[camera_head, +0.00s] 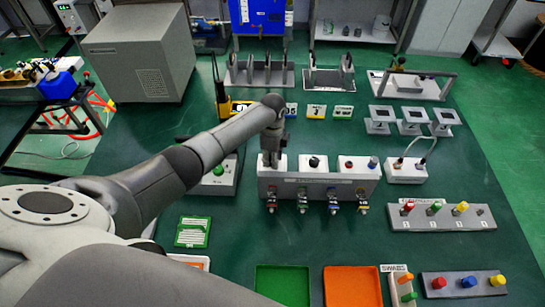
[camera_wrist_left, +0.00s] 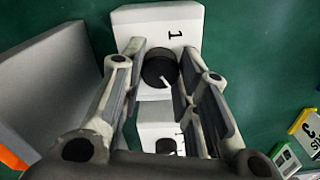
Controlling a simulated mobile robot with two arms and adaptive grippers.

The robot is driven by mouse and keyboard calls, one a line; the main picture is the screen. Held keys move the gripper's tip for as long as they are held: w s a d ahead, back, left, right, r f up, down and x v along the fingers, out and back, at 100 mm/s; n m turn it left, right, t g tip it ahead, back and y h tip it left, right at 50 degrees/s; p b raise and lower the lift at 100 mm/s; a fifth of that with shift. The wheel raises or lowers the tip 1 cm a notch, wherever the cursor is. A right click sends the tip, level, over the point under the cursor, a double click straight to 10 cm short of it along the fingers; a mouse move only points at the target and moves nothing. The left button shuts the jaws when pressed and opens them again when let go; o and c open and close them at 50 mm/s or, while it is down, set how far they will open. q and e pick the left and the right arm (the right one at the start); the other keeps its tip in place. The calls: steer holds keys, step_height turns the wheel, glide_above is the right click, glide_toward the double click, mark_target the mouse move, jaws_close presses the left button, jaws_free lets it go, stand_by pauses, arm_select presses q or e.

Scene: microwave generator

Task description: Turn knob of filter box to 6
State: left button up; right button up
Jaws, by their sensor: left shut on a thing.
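A black knob (camera_wrist_left: 160,70) with a white pointer sits on a white box (camera_wrist_left: 183,22) marked "1" in the left wrist view. My left gripper (camera_wrist_left: 158,75) has a finger on each side of this knob and is shut on it. The pointer slants toward the lower right of that view. In the head view, my left gripper (camera_head: 272,160) points down over the left end of a long light-grey unit (camera_head: 318,186) with knobs on top. The gripper hides the knob there. No scale numbers around the knob can be read. My right gripper is not in view.
Another black knob (camera_head: 314,162) stands close beside the gripper, with red and blue knobs farther right. A box with a green knob (camera_head: 219,170) is left of the unit. The green table (camera_head: 445,170) has free room at right.

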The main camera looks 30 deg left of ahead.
arm_select(q)
steer(key=shift+r, duration=0.1)
steer(key=o, duration=1)
step_height(320, 180, up, 12)
steer(key=shift+f, duration=0.1)
stand_by(0.5)
